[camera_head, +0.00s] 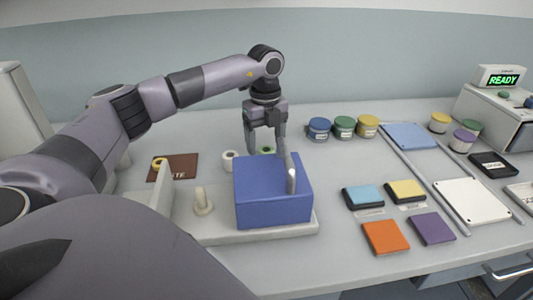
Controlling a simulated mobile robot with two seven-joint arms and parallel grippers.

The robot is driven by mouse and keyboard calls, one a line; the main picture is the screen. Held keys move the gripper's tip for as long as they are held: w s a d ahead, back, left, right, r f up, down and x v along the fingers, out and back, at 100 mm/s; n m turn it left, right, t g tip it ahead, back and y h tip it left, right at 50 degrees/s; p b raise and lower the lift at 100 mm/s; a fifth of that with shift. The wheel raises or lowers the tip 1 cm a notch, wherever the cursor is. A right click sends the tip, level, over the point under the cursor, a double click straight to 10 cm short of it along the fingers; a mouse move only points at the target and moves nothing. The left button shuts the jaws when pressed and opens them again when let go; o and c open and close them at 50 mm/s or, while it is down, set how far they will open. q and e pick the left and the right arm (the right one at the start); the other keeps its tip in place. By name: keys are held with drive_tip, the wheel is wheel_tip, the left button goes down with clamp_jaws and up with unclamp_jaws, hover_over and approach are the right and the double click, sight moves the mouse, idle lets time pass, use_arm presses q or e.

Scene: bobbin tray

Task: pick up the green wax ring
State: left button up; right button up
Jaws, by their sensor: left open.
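The green wax ring (267,149) is a small ring with a green top, on the table just behind the blue box. Only part of it shows. My left gripper (267,146) points down, with its fingers apart and nothing seen held between them. In the picture the ring appears between the fingertips; I cannot tell whether they touch it or how far above the table they are. My right gripper is not in view.
The blue box (272,205) stands on a pale tray (312,228) in front. A white ring (227,161) is left of the gripper. A yellow ring (158,163) lies on a brown mat (183,165). Several lidded jars (343,127) stand to the right.

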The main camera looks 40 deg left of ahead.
sight(266, 149)
use_arm(q)
drive_tip(key=shift+f, duration=1.55)
drive_tip(key=shift+w, duration=0.1)
drive_tip(key=c, duration=1.1)
drive_tip(key=shift+c, duration=0.2)
drive_tip(key=shift+r, duration=0.15)
